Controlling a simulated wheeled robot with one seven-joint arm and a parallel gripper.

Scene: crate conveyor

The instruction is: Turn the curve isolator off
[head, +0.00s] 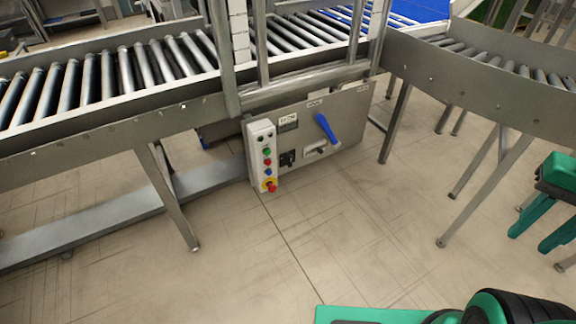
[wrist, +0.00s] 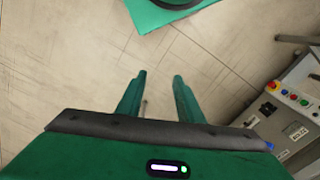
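A grey panel (head: 345,113) under the conveyor carries a blue lever (head: 325,129), a small black switch (head: 287,158) and a pale plate with a dark handle (head: 315,152). The lever is tilted, its lower end to the right. The labels are too small to read, so I cannot tell which control is the curve isolator. My gripper (head: 528,243) is at the right edge, well away from the panel. In the wrist view its two green fingers (wrist: 159,78) are apart with only floor between them. That view shows part of the panel (wrist: 270,128) at the right.
A pale button box (head: 261,135) with coloured buttons and a red stop knob stands at the panel's left side. Roller conveyors (head: 110,75) run left and curve right (head: 480,75) on metal legs (head: 470,190). The floor (head: 350,220) before the panel is clear.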

